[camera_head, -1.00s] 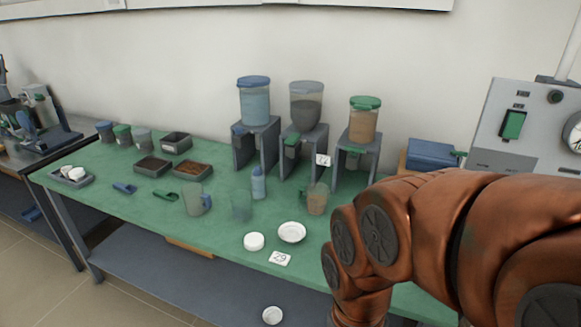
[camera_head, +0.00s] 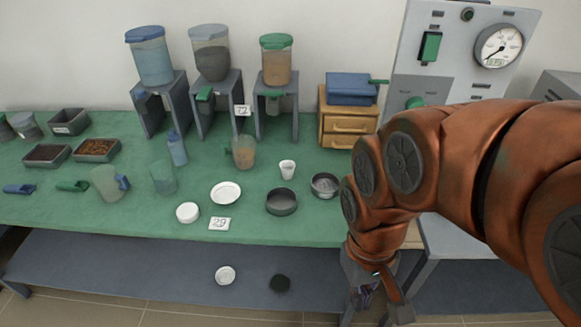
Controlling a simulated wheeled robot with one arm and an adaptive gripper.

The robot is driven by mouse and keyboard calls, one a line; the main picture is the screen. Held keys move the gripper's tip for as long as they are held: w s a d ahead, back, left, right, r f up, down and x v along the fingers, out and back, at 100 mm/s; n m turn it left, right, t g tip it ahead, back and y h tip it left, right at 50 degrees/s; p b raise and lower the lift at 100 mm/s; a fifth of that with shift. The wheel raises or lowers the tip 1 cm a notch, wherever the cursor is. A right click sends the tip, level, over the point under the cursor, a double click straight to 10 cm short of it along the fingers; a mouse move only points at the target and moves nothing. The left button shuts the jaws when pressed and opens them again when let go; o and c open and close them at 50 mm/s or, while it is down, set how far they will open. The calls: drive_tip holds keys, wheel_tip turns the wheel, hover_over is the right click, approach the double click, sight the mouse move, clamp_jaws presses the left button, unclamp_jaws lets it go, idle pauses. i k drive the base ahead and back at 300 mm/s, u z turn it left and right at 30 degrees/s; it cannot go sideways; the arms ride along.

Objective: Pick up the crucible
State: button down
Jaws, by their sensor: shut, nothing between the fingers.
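A small white cup that looks like the crucible (camera_head: 287,169) stands upright on the green tabletop (camera_head: 330,232), right of a mug of brown liquid and behind a dark round dish. My arm comes in from the right, and my gripper (camera_head: 366,296) hangs low in front of the table's front edge, below and to the right of the cup and well apart from it. The gripper is small and partly hidden by my own arm links; it is shut and empty.
Near the cup are a dark round dish (camera_head: 282,201), a metal sieve-like dish (camera_head: 325,185) and a mug (camera_head: 244,152). Dispensers (camera_head: 276,70) and a wooden drawer box (camera_head: 347,125) stand behind. A white dish (camera_head: 225,275) lies on the lower shelf.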

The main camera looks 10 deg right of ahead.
sight(287, 167)
drive_tip(key=z, duration=1.75)
drive_tip(key=k, duration=0.85)
drive_tip(key=u, duration=2)
drive_tip(key=i, duration=0.5)
drive_tip(key=z, duration=0.05)
